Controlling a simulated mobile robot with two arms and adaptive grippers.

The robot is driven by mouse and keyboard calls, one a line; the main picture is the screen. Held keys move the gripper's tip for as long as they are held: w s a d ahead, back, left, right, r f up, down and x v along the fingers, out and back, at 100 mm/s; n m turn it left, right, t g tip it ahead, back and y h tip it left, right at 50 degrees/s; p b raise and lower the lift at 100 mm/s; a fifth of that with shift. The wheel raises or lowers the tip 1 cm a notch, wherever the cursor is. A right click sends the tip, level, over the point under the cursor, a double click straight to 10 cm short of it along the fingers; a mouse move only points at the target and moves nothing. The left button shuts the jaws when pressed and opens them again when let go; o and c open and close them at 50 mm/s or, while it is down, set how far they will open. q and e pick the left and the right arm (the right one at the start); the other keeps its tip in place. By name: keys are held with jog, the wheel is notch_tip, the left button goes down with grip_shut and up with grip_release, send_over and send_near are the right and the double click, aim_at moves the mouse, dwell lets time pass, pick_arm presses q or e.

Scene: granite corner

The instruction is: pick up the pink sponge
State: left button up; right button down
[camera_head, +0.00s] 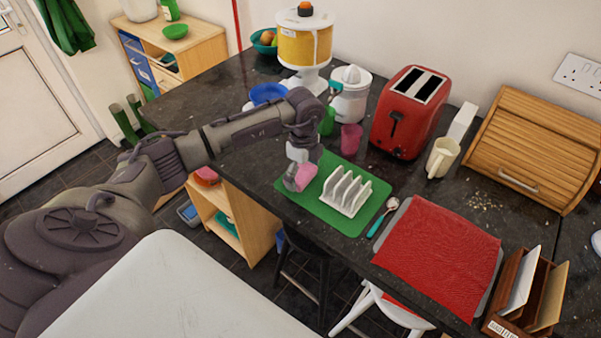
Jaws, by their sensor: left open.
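The pink sponge (306,174) is on the left part of the green mat (322,217), beside a white toast rack (345,191). My left gripper (294,184) reaches in from the left and is right at the sponge, with its fingers open. The fingers hide part of the sponge's left side, and I cannot tell whether they touch it. My right gripper is not in view.
A pink cup (351,139), a red toaster (409,110) and a white juicer (350,96) stand behind the mat. A spoon (383,217) and a red cloth (440,252) lie to its right. The counter's front edge is close to the mat.

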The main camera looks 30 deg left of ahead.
aim_at(303, 172)
pick_arm(q)
jog(key=c, duration=0.5)
jog(key=shift+o, duration=0.2)
jog(key=shift+r+b, duration=0.3)
jog(key=shift+r, duration=0.25)
notch_tip(303, 172, up, 2)
jog(key=shift+w+r+b, duration=0.1)
jog(key=shift+r+b, duration=0.15)
jog(key=shift+b, duration=0.35)
jog(key=d+r+b, duration=0.3)
jog(key=d+r, duration=0.4)
jog(key=d, duration=0.4)
jog(key=shift+d+r, duration=0.25)
jog(key=shift+d, duration=0.15)
jog(key=shift+w, duration=0.1)
